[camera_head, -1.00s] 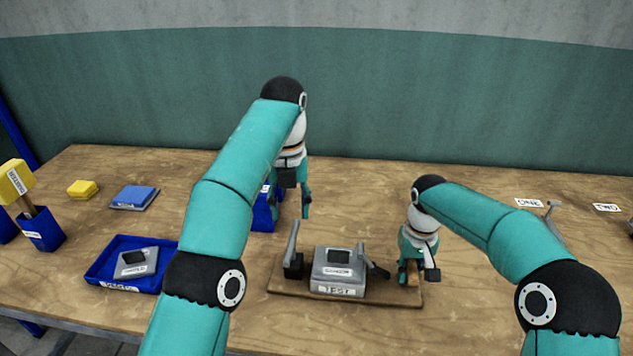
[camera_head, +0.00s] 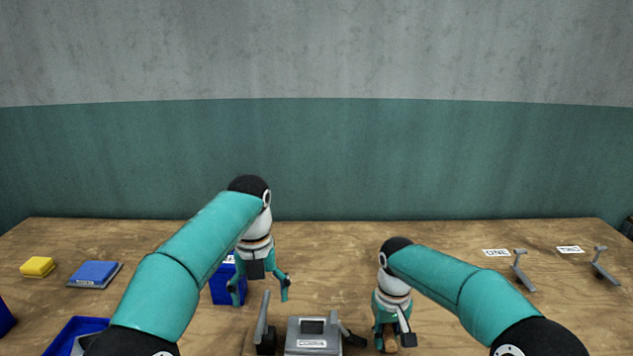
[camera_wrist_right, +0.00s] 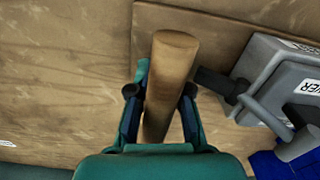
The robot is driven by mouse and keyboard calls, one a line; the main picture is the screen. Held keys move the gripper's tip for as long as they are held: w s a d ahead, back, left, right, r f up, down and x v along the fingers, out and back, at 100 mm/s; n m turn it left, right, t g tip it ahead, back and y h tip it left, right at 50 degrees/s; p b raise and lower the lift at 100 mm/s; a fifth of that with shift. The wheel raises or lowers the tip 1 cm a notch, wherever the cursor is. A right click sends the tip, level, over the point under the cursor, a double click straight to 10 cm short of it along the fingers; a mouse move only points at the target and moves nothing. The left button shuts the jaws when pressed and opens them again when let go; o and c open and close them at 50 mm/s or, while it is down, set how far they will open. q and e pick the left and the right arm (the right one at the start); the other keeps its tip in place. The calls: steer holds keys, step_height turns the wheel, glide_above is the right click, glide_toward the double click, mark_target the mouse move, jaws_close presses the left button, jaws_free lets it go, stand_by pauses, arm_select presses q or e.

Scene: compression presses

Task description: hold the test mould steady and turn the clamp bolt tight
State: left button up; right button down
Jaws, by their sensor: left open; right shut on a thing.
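The grey test mould (camera_head: 314,335) sits at the bottom edge of the head view, its lower part cut off. Its side also shows in the right wrist view (camera_wrist_right: 268,85). A grey upright lever (camera_head: 262,320) stands at its left and a dark clamp bolt (camera_wrist_right: 213,82) sticks out at its right. My right gripper (camera_head: 394,342) is shut on a wooden handle (camera_wrist_right: 172,60) beside the bolt's outer end. Whether handle and bolt join is hidden by a finger. My left gripper (camera_head: 260,292) is open and empty, above and behind the mould's left side, touching nothing visible.
A blue bin (camera_head: 227,288) stands behind my left gripper. A blue block (camera_head: 95,273), a yellow block (camera_head: 38,266) and a blue tray (camera_head: 68,338) are at left. Two grey levers (camera_head: 522,268) (camera_head: 604,264) lie by cards at right. The table's back middle is clear.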

mark_target(263, 315)
arm_select(q)
step_height(263, 315, down, 9)
steer(key=shift+r, duration=0.2)
stand_by(0.3)
jaws_close()
stand_by(0.4)
